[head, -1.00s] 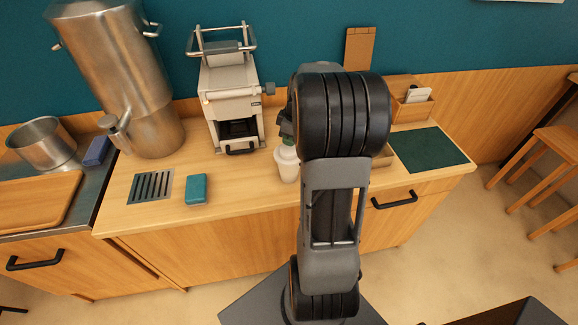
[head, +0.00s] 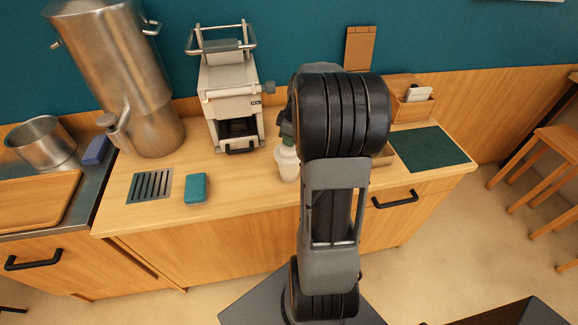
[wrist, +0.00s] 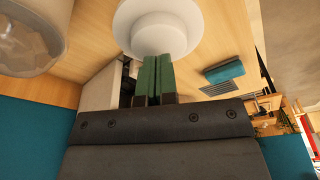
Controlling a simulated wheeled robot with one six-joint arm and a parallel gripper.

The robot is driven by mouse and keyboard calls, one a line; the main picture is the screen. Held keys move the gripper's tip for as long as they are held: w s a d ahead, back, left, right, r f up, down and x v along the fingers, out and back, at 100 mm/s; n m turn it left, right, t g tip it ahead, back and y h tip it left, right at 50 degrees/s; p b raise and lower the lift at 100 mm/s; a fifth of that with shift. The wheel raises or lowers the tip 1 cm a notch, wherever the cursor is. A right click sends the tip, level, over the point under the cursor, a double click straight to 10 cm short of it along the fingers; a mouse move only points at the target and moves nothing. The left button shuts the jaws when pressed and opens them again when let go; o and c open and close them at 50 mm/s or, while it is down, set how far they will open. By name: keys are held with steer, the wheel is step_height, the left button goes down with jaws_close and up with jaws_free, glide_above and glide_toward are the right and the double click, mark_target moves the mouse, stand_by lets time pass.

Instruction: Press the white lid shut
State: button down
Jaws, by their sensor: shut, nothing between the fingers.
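A white cup with a white lid (head: 287,152) stands on the wooden counter, just left of my arm in the head view. The lid fills the top middle of the wrist view (wrist: 150,20) as a round white disc. My gripper (wrist: 156,58) has its two green fingertips side by side, shut and empty, with the tips at the lid. I cannot tell whether they touch it. In the head view my gripper (head: 287,140) is just above the lid, partly hidden by my arm. How the lid sits on the cup is not clear.
A white machine (head: 233,105) stands behind and left of the cup. A teal block (head: 195,189) and a drain grate (head: 150,186) are at the left, a dark green mat (head: 430,148) at the right. The wrist view shows a clear container (wrist: 25,35) near the lid.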

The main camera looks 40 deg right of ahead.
steer(key=shift+f+b, duration=0.55)
steer(key=shift+f, duration=0.2)
steer(key=shift+r, duration=0.2)
steer(key=shift+r+p, duration=1.8)
steer(key=shift+r, duration=0.65)
